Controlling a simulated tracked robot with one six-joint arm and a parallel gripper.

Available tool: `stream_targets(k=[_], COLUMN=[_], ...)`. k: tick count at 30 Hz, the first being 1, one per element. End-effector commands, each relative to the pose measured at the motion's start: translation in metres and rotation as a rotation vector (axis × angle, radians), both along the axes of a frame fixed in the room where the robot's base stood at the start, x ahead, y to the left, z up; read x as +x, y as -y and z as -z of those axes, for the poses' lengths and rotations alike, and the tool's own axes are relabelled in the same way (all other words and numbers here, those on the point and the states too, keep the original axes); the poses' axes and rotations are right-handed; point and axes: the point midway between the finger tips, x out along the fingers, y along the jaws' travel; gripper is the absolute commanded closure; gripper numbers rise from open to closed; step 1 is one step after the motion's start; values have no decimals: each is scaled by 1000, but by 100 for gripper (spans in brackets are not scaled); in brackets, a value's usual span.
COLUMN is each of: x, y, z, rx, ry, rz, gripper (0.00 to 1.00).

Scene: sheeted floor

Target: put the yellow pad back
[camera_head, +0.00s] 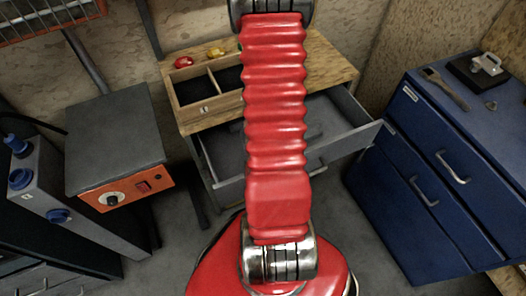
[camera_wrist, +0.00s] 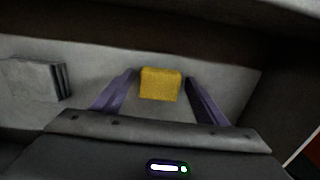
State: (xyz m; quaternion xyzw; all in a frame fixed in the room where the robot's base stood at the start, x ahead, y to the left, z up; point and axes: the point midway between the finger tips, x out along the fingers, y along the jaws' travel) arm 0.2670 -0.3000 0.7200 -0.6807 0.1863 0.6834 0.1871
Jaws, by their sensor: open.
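The yellow pad (camera_wrist: 160,84), a small blocky piece, is in the wrist view on a light grey surface. My gripper (camera_wrist: 160,77) is open, with one purple finger on each side of the pad. Gaps show between the pad and both fingers, so it is not gripped. In the head view my red arm covers the middle, and neither my gripper nor this pad can be made out there. An open grey drawer (camera_head: 345,122) juts out below the wooden bench top (camera_head: 325,68).
A grey block (camera_wrist: 35,78) lies left of the gripper. The bench bears a divided wooden box (camera_head: 205,112), a red item (camera_head: 183,62) and a yellow item (camera_head: 215,52). A blue cabinet (camera_head: 430,180) stands right, an orange-fronted grey unit (camera_head: 115,140) left.

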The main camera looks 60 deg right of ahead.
Motion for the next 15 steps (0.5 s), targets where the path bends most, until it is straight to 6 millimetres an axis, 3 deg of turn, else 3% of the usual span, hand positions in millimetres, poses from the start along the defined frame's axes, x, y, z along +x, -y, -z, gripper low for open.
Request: stream_targets(k=[8,15], x=[0,1], y=[0,1], z=[-1,-16], rx=[-1,-2], ry=[1,2], rz=[0,0], gripper=[34,34])
